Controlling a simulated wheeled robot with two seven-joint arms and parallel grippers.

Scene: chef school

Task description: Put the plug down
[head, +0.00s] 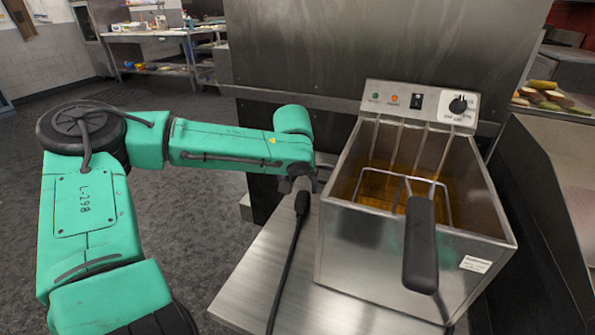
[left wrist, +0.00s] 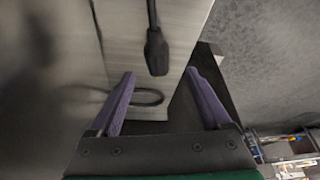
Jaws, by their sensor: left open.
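The black plug (head: 302,204) with its cord lies on the steel counter (head: 262,268), left of the fryer. The cord runs toward the counter's front edge. My left gripper (head: 300,182) is just beyond the plug, close to the fryer's left side; its fingers are small and dark there. In the left wrist view the two purple fingers (left wrist: 164,80) are spread apart, with nothing between their pads. The plug (left wrist: 157,52) shows just past the fingertips, apart from both. My right gripper is not in view.
The steel deep fryer (head: 365,238) holds oil and a basket with a black handle (head: 421,245). A steel panel (head: 370,50) stands behind. A dark cable loop (left wrist: 148,97) shows near the fingers. The counter's front left is bare apart from the cord.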

